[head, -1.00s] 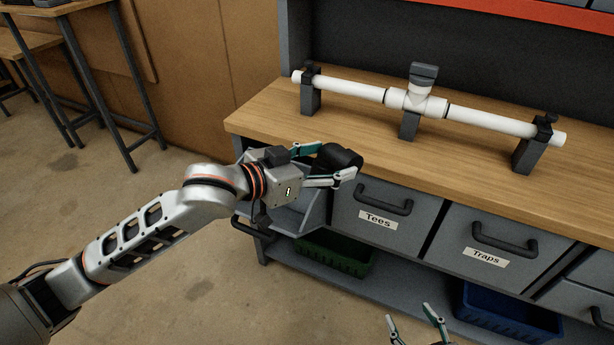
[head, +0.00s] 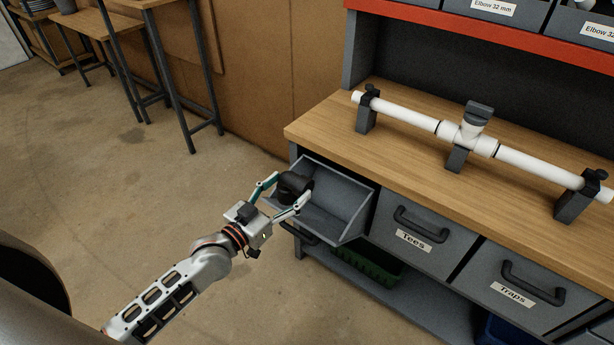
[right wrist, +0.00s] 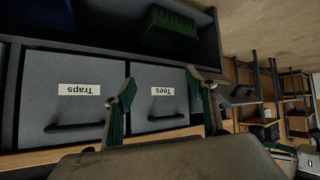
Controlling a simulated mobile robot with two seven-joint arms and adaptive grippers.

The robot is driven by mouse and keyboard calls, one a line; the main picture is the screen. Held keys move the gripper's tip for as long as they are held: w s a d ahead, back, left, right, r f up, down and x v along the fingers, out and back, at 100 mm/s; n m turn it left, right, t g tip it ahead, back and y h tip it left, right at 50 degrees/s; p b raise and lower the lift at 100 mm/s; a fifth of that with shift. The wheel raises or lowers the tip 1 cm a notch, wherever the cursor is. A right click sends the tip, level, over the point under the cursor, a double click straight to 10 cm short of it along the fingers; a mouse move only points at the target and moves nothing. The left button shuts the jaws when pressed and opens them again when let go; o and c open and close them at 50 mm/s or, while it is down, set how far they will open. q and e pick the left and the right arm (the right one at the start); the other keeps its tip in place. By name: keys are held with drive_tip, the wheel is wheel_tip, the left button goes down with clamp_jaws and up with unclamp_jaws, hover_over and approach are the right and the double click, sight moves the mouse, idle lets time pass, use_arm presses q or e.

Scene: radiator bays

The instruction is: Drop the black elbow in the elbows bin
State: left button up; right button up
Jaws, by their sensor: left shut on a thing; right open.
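The black elbow (head: 293,186) is between the fingers of my left gripper (head: 281,196), which is shut on it. In the head view it shows in front of an open, tilted-out grey bin (head: 345,212) at the left end of the bench. Its height over the bin's rim is hard to tell. The inside of the bin that I can see looks bare, and its label is not visible. My right gripper (right wrist: 172,107) is open and empty in the right wrist view, in front of the Tees and Traps drawers. It is out of the head view.
The Tees drawer (head: 409,231) and Traps drawer (head: 510,284) are closed, right of the open bin. A green crate (head: 372,270) stands on the low shelf. A white pipe assembly (head: 465,137) rests in clamps on the wooden bench top (head: 330,123). Floor left of the bench is clear.

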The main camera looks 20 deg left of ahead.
sight(292, 200)
use_arm(q)
drive_tip(key=shift+w+d+f, duration=0.25)
drive_tip(key=shift+w+f, duration=0.5)
drive_tip(key=shift+f, duration=0.25)
drive_tip(key=shift+w+d+f, duration=0.25)
drive_tip(key=shift+w+f, duration=0.5)
drive_tip(key=shift+f, duration=0.2)
drive_tip(key=shift+w+d+f+b, duration=0.25)
drive_tip(key=shift+w+f+b, duration=0.45)
drive_tip(key=shift+f, duration=0.2)
drive_tip(key=shift+w+d+f+b, duration=0.15)
drive_tip(key=shift+w+f+b, duration=0.3)
drive_tip(key=shift+f+b, duration=0.35)
drive_tip(key=shift+w+d+f+b, duration=0.2)
drive_tip(key=shift+w+f+b, duration=0.35)
drive_tip(key=shift+b, duration=0.35)
drive_tip(key=shift+w+d+f+b, duration=0.2)
drive_tip(key=shift+w+f+b, duration=0.35)
drive_tip(key=shift+b, duration=0.3)
use_arm(e)
drive_tip(key=shift+y, duration=0.4)
drive_tip(key=shift+w+a+f, duration=0.15)
drive_tip(key=shift+a+f, duration=0.2)
drive_tip(key=shift+f, duration=0.3)
drive_tip(key=shift+w+a+f, duration=0.1)
drive_tip(key=shift+a+f, duration=0.25)
drive_tip(key=shift+f, duration=0.3)
drive_tip(key=shift+w+a+f, duration=0.15)
drive_tip(key=shift+a+f, duration=0.2)
drive_tip(key=shift+f, duration=0.3)
